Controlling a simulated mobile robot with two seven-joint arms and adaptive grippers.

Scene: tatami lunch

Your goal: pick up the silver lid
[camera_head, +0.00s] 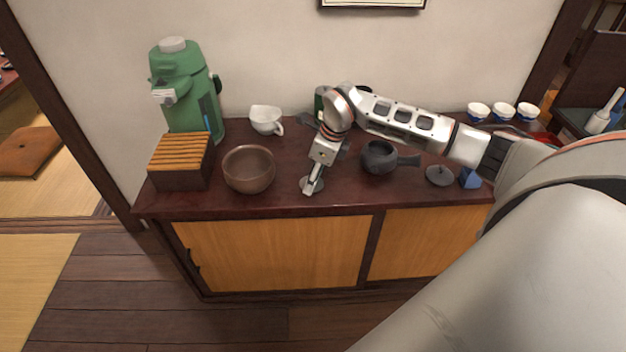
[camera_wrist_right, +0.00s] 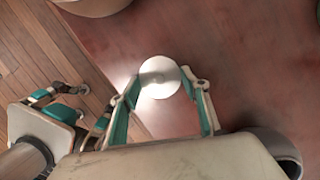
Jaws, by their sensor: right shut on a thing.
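The silver lid (camera_head: 317,186) is a small round shiny disc at the front middle of the cabinet top in the head view. It also shows in the right wrist view (camera_wrist_right: 159,77) between my fingertips. My right gripper (camera_head: 311,181) reaches down from above and is shut on the lid. Its two fingers (camera_wrist_right: 165,88) show on either side of the lid in the wrist view. I cannot tell whether the lid touches the top. My left gripper (camera_wrist_right: 78,105) shows at the left of the wrist view, over the floor, with its fingers apart and empty. It is not in the head view.
A brown bowl (camera_head: 248,169) stands left of the lid, beside a slatted wooden box (camera_head: 182,160). A dark teapot (camera_head: 379,158) and a dark lid (camera_head: 439,176) stand to the right. A white cup (camera_head: 266,119) and green dispenser (camera_head: 184,95) stand behind. The cabinet's front edge is close.

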